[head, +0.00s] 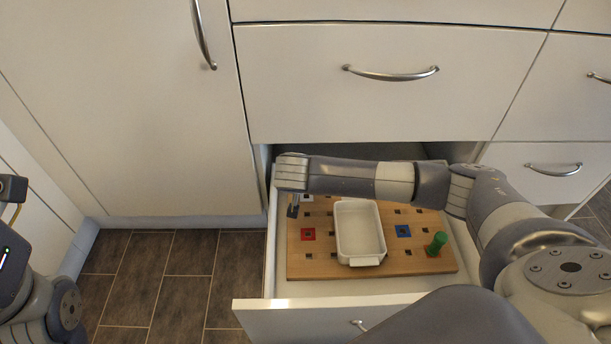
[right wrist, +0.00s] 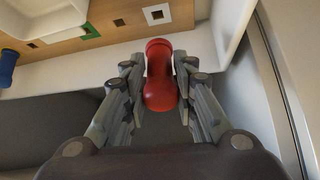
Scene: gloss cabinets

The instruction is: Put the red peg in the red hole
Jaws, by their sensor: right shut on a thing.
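The red peg (right wrist: 160,77) is between the fingers of my right gripper (right wrist: 160,88), which is shut on it in the right wrist view. In the head view this gripper (head: 293,209) points down at the board's left end, and the peg cannot be made out there. A wooden board (head: 345,268) with several holes lies in the open drawer. The red-framed hole (head: 308,234) is on its left side, nearer the drawer front than my gripper. The peg is apart from this hole. My left arm shows at the left edge; its gripper is out of view.
A white tray (head: 344,208) sits mid-board, right of the red hole. A blue-framed hole (head: 403,231) and upright green peg (head: 436,244) are further right. A white-framed hole (right wrist: 157,14), green-framed hole (right wrist: 90,31) and blue peg (right wrist: 8,67) show in the wrist view. Drawer walls surround the board.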

